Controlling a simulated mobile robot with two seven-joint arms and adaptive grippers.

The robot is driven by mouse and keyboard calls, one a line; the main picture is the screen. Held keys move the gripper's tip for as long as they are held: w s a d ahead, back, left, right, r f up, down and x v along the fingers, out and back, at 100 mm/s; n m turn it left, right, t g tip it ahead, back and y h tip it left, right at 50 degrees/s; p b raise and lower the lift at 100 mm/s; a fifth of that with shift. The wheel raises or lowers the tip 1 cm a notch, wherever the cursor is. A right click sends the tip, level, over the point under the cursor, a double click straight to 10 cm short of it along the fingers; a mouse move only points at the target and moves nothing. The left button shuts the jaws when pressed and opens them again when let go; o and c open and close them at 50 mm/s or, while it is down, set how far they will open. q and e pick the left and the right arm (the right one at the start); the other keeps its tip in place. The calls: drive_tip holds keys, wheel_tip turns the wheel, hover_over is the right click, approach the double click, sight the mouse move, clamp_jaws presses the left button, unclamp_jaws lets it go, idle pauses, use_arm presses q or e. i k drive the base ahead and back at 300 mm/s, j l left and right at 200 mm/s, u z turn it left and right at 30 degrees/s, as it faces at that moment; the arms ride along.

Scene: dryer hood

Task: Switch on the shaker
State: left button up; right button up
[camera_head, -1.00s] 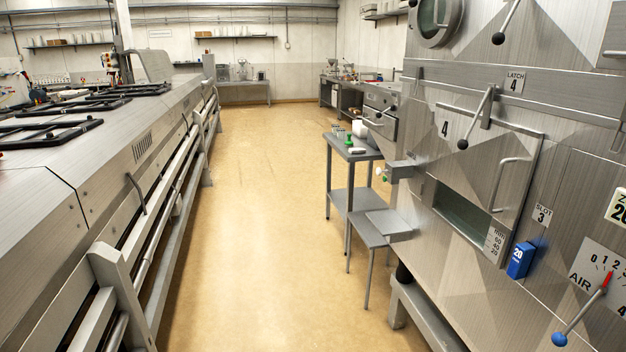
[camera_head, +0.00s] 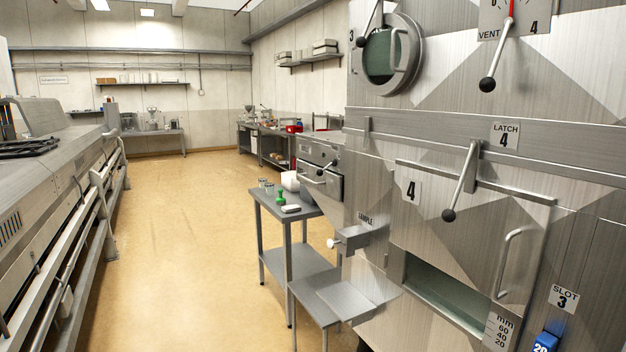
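I cannot tell for sure which thing is the shaker. A steel box unit (camera_head: 322,182) with a handle and small controls stands beyond the dryer hood, past the small side table. The large steel dryer hood (camera_head: 460,225) fills the right side, with a black-knobbed lever (camera_head: 462,182) under the "LATCH 4" label and a second black-knobbed lever (camera_head: 497,50) at the "VENT" dial. Neither of my grippers shows in this view.
A grey side table (camera_head: 268,205) holds a green-topped item (camera_head: 281,197), small jars and a white container (camera_head: 290,181). A lower steel stand (camera_head: 330,292) is in front of it. A long steel machine (camera_head: 60,190) runs along the left. The tan floor (camera_head: 190,240) between is clear.

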sight(320, 172)
drive_tip(key=i+j, duration=0.3)
drive_tip(key=i, duration=0.15)
drive_tip(key=i+j+u, duration=0.1)
drive_tip(key=i+j, duration=0.45)
drive_tip(key=i, duration=0.3)
drive_tip(key=i+j, duration=0.25)
drive_tip(key=i, duration=0.2)
drive_tip(key=i+j+u, duration=0.1)
drive_tip(key=i+j, duration=0.15)
drive_tip(key=i, duration=0.15)
